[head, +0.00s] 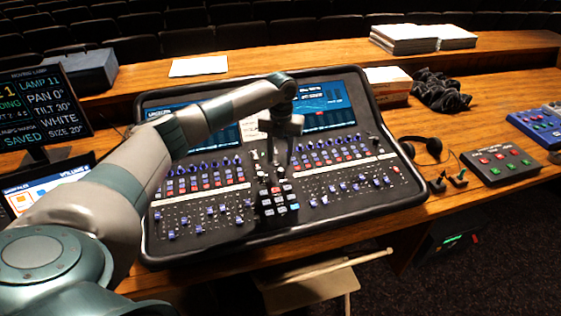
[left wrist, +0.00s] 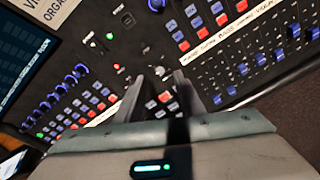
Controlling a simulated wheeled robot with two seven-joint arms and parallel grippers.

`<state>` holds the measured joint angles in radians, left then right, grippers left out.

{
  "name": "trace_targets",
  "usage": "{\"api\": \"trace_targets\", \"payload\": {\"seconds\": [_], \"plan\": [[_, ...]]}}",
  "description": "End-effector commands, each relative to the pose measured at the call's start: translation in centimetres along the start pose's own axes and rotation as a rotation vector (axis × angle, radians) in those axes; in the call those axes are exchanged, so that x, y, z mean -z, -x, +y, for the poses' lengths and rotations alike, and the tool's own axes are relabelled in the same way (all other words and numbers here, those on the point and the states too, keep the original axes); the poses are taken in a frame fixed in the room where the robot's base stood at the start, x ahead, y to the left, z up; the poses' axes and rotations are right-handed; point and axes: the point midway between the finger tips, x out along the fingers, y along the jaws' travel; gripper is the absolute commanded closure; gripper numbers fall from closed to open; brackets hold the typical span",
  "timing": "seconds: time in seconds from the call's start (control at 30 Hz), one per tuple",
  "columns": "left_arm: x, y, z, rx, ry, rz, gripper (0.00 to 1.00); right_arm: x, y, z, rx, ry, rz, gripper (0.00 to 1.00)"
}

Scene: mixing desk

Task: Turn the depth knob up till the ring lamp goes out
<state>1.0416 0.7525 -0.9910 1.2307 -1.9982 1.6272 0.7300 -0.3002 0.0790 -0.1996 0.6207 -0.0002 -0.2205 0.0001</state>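The mixing desk (head: 345,211) stands on the wooden counter, with knobs, faders and small buttons on its face. My left gripper (head: 280,162) points down over the middle section of the desk, between the two screens and above a block of lit buttons. In the left wrist view its two fingers (left wrist: 162,88) stand apart, with small pale knobs (left wrist: 160,72) and red and white buttons between and beyond them. I cannot tell whether a finger touches a knob. No depth label is readable. Small green and red lights show, but I cannot make out which is the ring lamp. My right gripper is not in view.
A monitor (head: 40,106) stands at the left. A headset (head: 426,148) and a grey button box (head: 502,165) lie right of the desk. A cardboard box (head: 388,86) and dark cloth (head: 440,92) sit behind.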

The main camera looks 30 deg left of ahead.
Motion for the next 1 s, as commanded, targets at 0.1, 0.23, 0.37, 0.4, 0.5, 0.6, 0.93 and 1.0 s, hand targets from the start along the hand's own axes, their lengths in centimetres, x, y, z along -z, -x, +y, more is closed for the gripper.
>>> {"api": "trace_targets", "payload": {"seconds": [0.1, 0.23, 0.37, 0.4, 0.5, 0.6, 0.93, 1.0], "plan": [[0.1, -1.7, 0.0, -0.001, -0.001, 0.003, 0.65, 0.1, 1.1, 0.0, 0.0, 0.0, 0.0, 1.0], [0.0, -3.4, 0.0, 0.0, 0.001, 0.002, 0.65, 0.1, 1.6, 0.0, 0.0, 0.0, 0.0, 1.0], [0.0, -4.4, -0.1, 0.0, -0.001, 0.001, 0.65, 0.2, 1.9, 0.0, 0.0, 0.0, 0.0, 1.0], [0.0, -4.6, 0.0, -0.001, -0.001, 0.001, 0.65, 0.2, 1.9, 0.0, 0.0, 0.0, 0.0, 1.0], [0.0, -4.9, 0.0, 0.0, -0.001, 0.0, 0.65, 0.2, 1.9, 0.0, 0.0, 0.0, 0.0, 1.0], [0.0, -4.9, 0.0, 0.0, -0.001, -0.001, 0.65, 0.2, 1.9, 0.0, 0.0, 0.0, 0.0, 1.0], [0.0, -4.9, 0.0, 0.0, -0.001, -0.001, 1.0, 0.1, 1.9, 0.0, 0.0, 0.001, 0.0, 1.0], [0.0, -4.8, 0.0, 0.0, -0.001, -0.001, 1.0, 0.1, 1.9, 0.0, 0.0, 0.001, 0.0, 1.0]]}}
